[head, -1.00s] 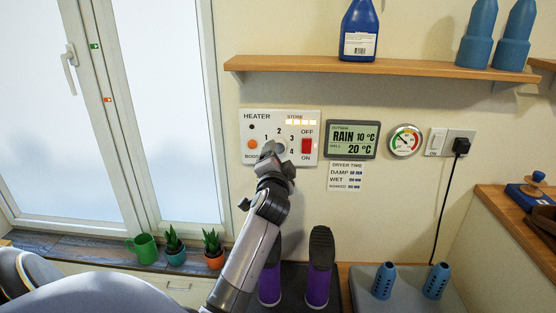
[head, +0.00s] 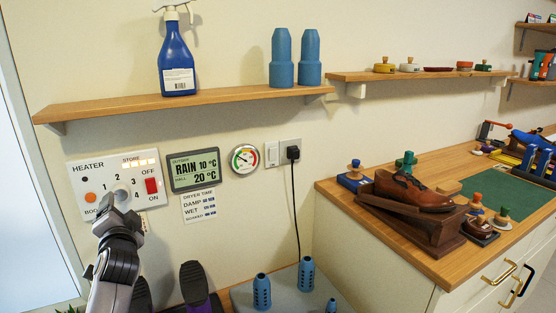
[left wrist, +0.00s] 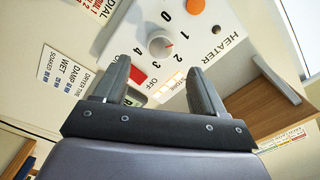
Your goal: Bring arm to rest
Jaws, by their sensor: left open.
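My left gripper (head: 120,208) is in front of the heater panel (head: 88,172), just below the dial knob (head: 122,191). In the left wrist view the two dark fingers (left wrist: 158,78) are spread with nothing between them. The round grey knob (left wrist: 158,43) shows beyond the fingertips and looks clear of them. The red ON/OFF switch (head: 151,186) is at the panel's right side. My right gripper is not in view.
A wooden shelf (head: 190,103) with a blue spray bottle (head: 177,60) hangs above. Purple boots (head: 198,290) and blue perforated inserts (head: 262,292) stand below. A counter (head: 345,205) with a brown shoe (head: 412,192) is at right.

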